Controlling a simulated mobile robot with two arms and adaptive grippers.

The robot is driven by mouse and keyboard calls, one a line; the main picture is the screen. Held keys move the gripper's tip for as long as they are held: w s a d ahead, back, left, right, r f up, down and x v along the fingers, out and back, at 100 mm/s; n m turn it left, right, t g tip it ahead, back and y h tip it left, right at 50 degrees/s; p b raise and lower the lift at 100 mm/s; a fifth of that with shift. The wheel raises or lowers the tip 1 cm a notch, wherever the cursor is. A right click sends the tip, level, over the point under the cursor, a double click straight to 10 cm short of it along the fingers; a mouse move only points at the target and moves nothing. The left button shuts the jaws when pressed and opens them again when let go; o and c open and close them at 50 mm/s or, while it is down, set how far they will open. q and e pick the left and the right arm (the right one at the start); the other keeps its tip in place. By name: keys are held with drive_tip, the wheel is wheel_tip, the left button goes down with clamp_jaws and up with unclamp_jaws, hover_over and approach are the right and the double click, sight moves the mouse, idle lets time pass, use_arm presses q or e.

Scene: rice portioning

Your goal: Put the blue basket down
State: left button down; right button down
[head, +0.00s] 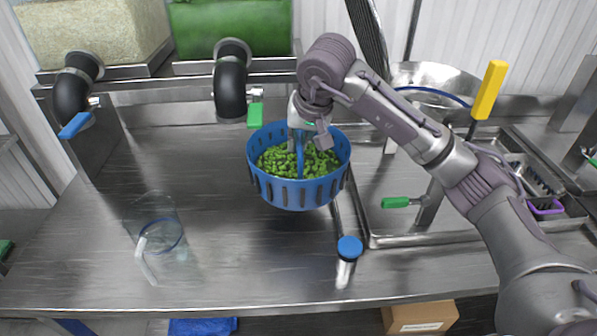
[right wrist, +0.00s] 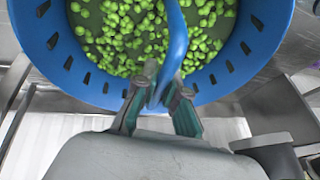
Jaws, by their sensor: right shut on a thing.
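The blue basket (head: 300,190) is in the middle of the head view, a slotted round basket with green pieces (head: 310,160) inside and a blue handle across it. My right gripper (head: 301,138) comes from above and is shut on the handle. In the right wrist view, both fingers pinch the blue handle (right wrist: 177,45), and the basket (right wrist: 85,75) with its green contents lies beyond them. The basket looks upright. I cannot tell for sure whether its base is clear of the counter. My left gripper is not in view.
A sink (head: 385,235) lies right. Black spouts with a blue lever (head: 75,125) and green lever (head: 255,113) hang behind.

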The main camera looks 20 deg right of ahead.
sight(298, 177)
wheel_tip(298, 177, down, 9)
drive_tip(key=shift+r+p, duration=0.1)
drive_tip(key=shift+p, duration=0.9)
drive_tip(key=shift+f, duration=0.3)
drive_tip(key=c, duration=1.2)
unclamp_jaws()
drive_tip(key=shift+c, duration=0.2)
drive_tip(key=shift+s, duration=0.1)
